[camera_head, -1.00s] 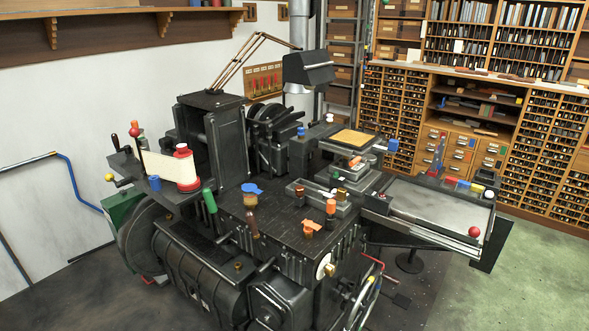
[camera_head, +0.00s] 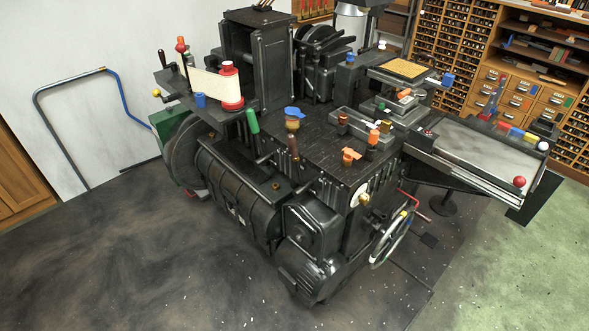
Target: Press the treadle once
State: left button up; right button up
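The treadle is not clear to me. A small dark flat plate (camera_head: 428,240) low by the floor at the right side of the black casting machine (camera_head: 320,140) may be it, but it is too small and dark to be sure. A bent red rod (camera_head: 414,204) sticks out just above it, beside a spoked handwheel (camera_head: 392,238) on the machine's front right corner. Neither of my grippers shows in the head view, so I cannot tell their state.
The dark floor (camera_head: 120,260) in front and left of the machine is clear apart from small pale specks. A metal tray table (camera_head: 480,150) juts out at the right. A blue and grey rail (camera_head: 75,85) stands by the left wall. Type cabinets (camera_head: 520,95) line the back right.

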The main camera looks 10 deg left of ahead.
aim_at(431, 241)
jog(key=i+l, duration=0.15)
jog(key=l, duration=0.25)
jog(key=i+l, duration=0.2)
jog(key=l, duration=0.15)
jog(key=i+l, duration=0.15)
jog(key=l, duration=0.25)
jog(key=i+l, duration=0.2)
jog(key=l, duration=0.2)
jog(key=i+l, duration=0.15)
jog(key=l, duration=0.2)
jog(key=z, duration=0.05)
